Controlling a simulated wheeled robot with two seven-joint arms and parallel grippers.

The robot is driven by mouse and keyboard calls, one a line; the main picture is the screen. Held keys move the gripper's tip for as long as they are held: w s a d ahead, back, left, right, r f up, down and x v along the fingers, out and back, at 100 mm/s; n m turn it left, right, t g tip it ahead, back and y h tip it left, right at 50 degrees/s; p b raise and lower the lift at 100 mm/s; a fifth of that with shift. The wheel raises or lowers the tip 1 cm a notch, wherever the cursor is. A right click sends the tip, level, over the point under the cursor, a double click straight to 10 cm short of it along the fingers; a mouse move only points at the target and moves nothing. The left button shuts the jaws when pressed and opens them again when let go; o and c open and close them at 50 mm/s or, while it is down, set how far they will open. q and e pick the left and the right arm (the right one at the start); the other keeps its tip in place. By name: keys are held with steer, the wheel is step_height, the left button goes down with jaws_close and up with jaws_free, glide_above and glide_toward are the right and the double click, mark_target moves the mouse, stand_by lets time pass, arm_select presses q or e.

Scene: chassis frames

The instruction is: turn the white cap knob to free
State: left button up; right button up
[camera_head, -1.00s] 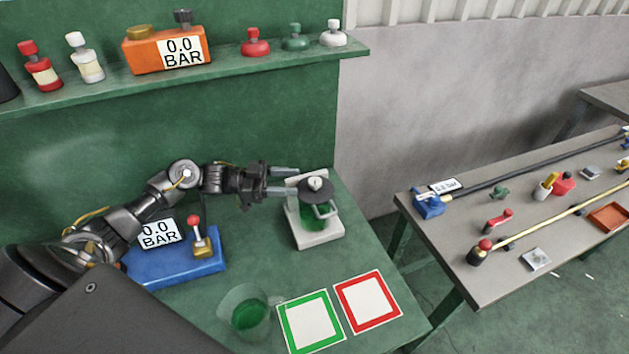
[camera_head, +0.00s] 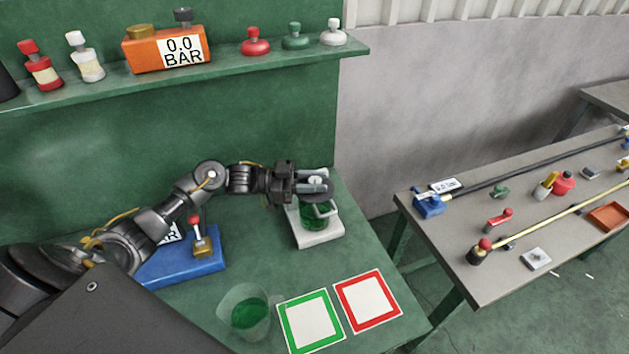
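The white cap knob (camera_head: 316,180) sits on top of a dark round lid (camera_head: 327,196). The lid covers a green jar (camera_head: 311,217) with a clear handle, standing on a pale grey base (camera_head: 320,239). My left gripper (camera_head: 321,180) reaches in from the left over the lid. Its fingers lie on the far and near sides of the knob and look open; contact with the knob is too small to make out. The fingers partly hide the knob and lid. My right gripper is not in view.
A blue box (camera_head: 184,264) with a red-tipped lever (camera_head: 199,240) stands left. A clear cup (camera_head: 244,311) of green liquid and the green-framed (camera_head: 310,321) and red-framed (camera_head: 368,301) squares lie in front. A shelf (camera_head: 225,73) with bottles and caps runs behind.

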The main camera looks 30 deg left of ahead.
arm_select(q)
steer(key=c, duration=0.4)
steer(key=n+t+y+p, duration=0.1)
steer(key=t+p, duration=0.1)
steer(key=p, duration=0.1)
steer(key=n+t+y+p, duration=0.1)
steer(key=n+t+p, duration=0.1)
steer(key=p, duration=0.1)
steer(key=shift+s+r+y, duration=0.1)
steer(key=shift+r+y, duration=0.25)
steer(key=shift+y, duration=0.05)
steer(key=shift+f+n+t+y+p, duration=0.2)
steer(key=shift+n+t+y+p, duration=0.3)
steer(key=shift+n+t+y, duration=0.25)
steer(key=shift+f, duration=0.15)
steer(key=o, duration=1)
steer(key=shift+c, duration=0.2)
